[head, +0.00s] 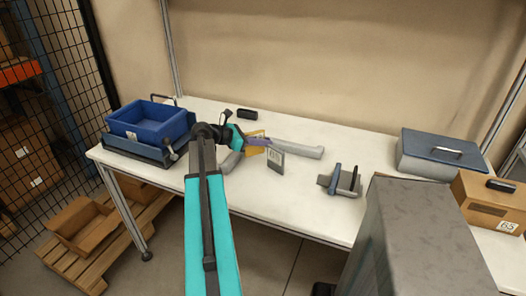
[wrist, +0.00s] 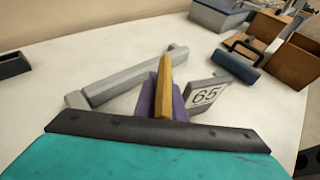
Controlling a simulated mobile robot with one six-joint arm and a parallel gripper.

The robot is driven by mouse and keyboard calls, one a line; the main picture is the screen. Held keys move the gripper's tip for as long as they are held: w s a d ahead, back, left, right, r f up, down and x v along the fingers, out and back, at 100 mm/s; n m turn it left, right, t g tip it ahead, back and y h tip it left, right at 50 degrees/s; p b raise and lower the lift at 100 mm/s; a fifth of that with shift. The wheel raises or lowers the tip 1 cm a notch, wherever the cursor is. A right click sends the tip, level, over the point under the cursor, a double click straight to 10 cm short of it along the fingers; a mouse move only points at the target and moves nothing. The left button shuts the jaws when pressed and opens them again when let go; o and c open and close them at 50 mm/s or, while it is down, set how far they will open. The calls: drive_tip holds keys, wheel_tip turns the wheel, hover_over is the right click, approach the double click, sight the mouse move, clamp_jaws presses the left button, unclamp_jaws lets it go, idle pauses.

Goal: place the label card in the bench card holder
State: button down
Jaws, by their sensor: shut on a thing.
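My gripper (head: 262,141) has purple fingers and is over the left-middle of the white bench. It is shut on a thin yellow card (head: 256,133), which I take for the label card. In the wrist view the card (wrist: 164,85) stands nearly edge-on between the fingers (wrist: 163,100), so its face is hidden. A long grey bar (head: 302,150) lies behind the gripper, partly hidden. I cannot tell which of these is the card holder.
A blue bin (head: 150,122) is at the bench's left end. A small dark block (head: 247,114) lies at the back. A grey and dark blue fixture (head: 342,181) stands right of centre. A grey case (head: 440,157) and a brown box (head: 490,204) are at right.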

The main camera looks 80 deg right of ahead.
sight(264, 149)
drive_tip(key=shift+f, duration=0.1)
drive_tip(key=shift+f, duration=1.8)
drive_tip(key=shift+f, duration=0.1)
drive_tip(key=c, duration=1.8)
unclamp_jaws()
drive_tip(key=b+v, duration=0.1)
drive_tip(key=v, duration=1.1)
drive_tip(key=shift+o, duration=0.3)
